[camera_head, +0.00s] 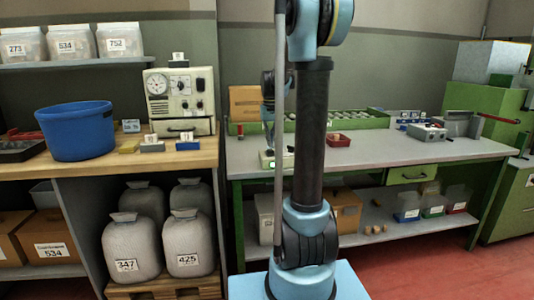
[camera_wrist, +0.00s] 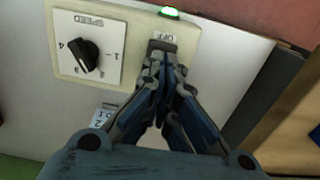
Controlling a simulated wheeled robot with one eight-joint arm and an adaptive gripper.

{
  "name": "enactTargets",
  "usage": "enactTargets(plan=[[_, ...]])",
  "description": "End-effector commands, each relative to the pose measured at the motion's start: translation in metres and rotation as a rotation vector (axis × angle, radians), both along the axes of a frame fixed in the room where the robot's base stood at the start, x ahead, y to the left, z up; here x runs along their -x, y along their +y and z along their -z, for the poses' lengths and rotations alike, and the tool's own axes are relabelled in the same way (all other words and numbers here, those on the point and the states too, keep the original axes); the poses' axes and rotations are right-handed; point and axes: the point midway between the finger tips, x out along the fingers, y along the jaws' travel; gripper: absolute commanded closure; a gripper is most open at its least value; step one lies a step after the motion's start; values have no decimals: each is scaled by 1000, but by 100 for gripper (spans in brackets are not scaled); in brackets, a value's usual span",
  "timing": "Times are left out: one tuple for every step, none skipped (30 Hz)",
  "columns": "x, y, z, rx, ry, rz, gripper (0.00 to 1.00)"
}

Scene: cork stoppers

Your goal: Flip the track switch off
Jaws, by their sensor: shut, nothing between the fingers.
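The cream control box (camera_wrist: 188,42) shows close up in the wrist view and, small and partly hidden, on the grey bench in the head view (camera_head: 288,161). Its dark switch (camera_wrist: 160,46) sits beside an upside-down "OFF" label (camera_wrist: 165,37). A green lamp (camera_wrist: 169,12) on the box is lit. My gripper (camera_wrist: 162,60) is shut and empty, with its fingertips at the switch and hiding part of it. I cannot tell whether they touch it. In the head view my gripper (camera_head: 269,143) points down over the box.
A black knob (camera_wrist: 85,55) on a white SPEED plate (camera_wrist: 62,28) lies left of the switch. On the bench, a red bin (camera_head: 339,140) and a green tray of stoppers (camera_head: 375,121) stand nearby. Bare bench top (camera_head: 400,153) lies to the right.

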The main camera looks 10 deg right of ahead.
Motion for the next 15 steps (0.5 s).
enactTargets(plan=[[0, 0, 1, 0, 0, 0, 100], [0, 0, 1, 0, 0, 0, 100], [0, 0, 2, 0, 0, 0, 100], [0, 0, 2, 0, 0, 0, 100], [0, 0, 2, 0, 0, 0, 100], [0, 0, 3, 0, 0, 0, 100], [0, 0, 3, 0, 0, 0, 100], [0, 0, 4, 0, 0, 0, 100], [0, 0, 4, 0, 0, 0, 100], [0, 0, 5, 0, 0, 0, 100], [0, 0, 5, 0, 0, 0, 100], [0, 0, 5, 0, 0, 0, 100], [0, 0, 6, 0, 0, 1, 100], [0, 0, 6, 0, 0, 1, 100], [0, 0, 7, 0, 0, 1, 100]])
